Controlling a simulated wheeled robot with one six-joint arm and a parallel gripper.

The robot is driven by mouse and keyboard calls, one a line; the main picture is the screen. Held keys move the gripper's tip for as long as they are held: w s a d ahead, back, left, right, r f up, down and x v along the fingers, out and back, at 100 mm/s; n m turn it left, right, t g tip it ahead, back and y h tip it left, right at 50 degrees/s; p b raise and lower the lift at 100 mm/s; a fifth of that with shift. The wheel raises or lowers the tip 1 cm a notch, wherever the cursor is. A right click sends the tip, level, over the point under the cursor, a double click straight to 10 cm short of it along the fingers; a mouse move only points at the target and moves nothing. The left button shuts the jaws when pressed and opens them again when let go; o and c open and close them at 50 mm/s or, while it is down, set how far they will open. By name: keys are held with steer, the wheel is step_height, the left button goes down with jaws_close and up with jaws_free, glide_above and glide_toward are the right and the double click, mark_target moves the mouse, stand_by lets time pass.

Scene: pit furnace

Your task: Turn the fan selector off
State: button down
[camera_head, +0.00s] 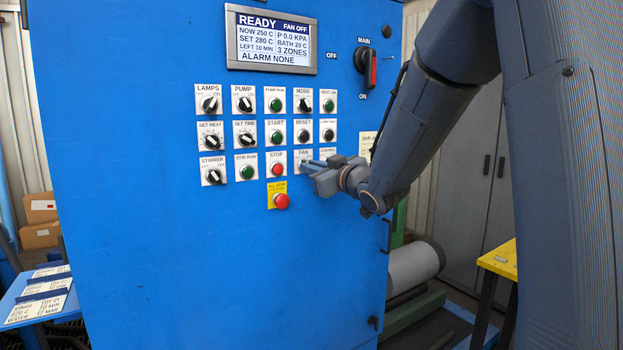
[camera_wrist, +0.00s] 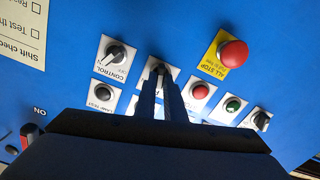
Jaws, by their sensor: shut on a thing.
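The fan selector sits on a white plate labelled FAN (camera_head: 304,154) in the lower row of the blue control panel. My gripper (camera_head: 304,164) reaches it from the right, and its fingers cover most of the knob. In the wrist view, the two fingers (camera_wrist: 160,77) are close together at the dark fan selector knob (camera_wrist: 158,70), shut on it. The pointer of the knob is hidden by the fingers. The display (camera_head: 272,38) reads READY and FAN OFF.
The red STOP button (camera_head: 278,170) is just left of the fan selector. The red all-stop button (camera_head: 281,201) on its yellow plate is below. The control selector (camera_wrist: 116,52) is beside the fan plate. The main switch (camera_head: 369,67) is higher, near my arm.

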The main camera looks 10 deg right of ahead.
steer(key=shift+n+b, duration=1.05)
steer(key=shift+n, duration=0.25)
steer(key=c, duration=1.8)
jaws_free()
steer(key=shift+a, duration=0.1)
steer(key=shift+c, duration=0.2)
steer(key=b+v, duration=0.1)
steer(key=v, duration=0.7)
steer(key=shift+b, duration=0.3)
